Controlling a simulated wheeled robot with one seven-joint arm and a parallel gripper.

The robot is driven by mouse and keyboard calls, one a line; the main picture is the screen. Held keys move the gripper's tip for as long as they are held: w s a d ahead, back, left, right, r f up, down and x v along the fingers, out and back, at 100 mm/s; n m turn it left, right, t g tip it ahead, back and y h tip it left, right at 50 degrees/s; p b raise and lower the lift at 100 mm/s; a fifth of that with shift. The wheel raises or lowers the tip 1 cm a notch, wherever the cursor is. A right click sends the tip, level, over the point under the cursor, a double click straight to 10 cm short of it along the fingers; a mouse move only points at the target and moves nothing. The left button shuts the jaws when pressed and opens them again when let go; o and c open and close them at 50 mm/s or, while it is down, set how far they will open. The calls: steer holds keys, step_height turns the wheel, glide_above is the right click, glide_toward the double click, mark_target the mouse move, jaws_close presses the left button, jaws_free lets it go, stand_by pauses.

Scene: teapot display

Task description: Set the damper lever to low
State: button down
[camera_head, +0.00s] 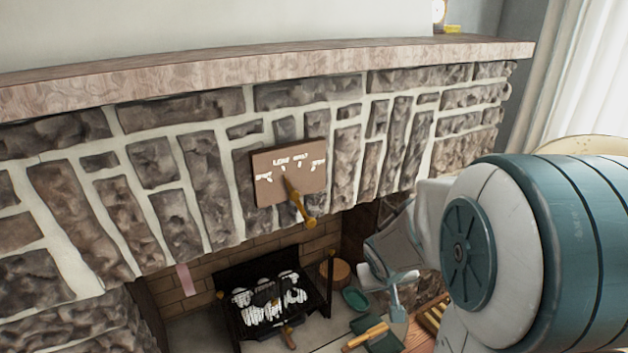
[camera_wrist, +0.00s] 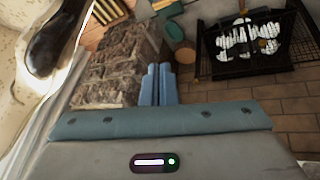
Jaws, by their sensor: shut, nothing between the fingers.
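The damper lever (camera_head: 302,208) is a golden-brown handle on a brown plate (camera_head: 263,188) fixed to the stone fireplace front. Its knob end points down and slightly right, past the plate's lower edge. Several white labels sit in an arc on the plate, too small to read. My gripper (camera_head: 396,302) is right of and below the lever, apart from it, with light blue fingers pointing down. In the wrist view, the fingers (camera_wrist: 157,84) are together with nothing between them. The lever and plate do not show in the wrist view.
A black fire grate (camera_head: 268,312) with white logs stands in the firebox below the plate. A stone mantel (camera_head: 250,72) runs above. A green dustpan-like thing (camera_head: 378,336) and a green bowl (camera_head: 355,299) lie near the hearth. Space before the plate looks clear.

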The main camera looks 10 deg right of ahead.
steer(key=w+d+r+t+y+p, duration=0.3)
steer(key=w+r+p, duration=0.5)
steer(key=p, duration=0.7)
steer(key=s+a+r+t+y+p, duration=0.2)
steer(key=a+r+y+p, duration=0.3)
steer(key=r+y+p, duration=0.45)
steer(key=h, duration=0.1)
glide_toward(299, 203)
steer(key=w+d+f, duration=0.2)
steer(key=w+f, duration=0.1)
steer(key=w, duration=0.1)
steer(key=shift+s+a+f+p, duration=0.2)
steer(key=shift+a+f, duration=0.45)
steer(key=shift+f, duration=0.1)
steer(key=shift+s+a+f+p, duration=0.15)
steer(key=shift+a+f+p, duration=0.05)
steer(key=shift+a+f, duration=0.5)
steer(key=shift+d+f, duration=0.1)
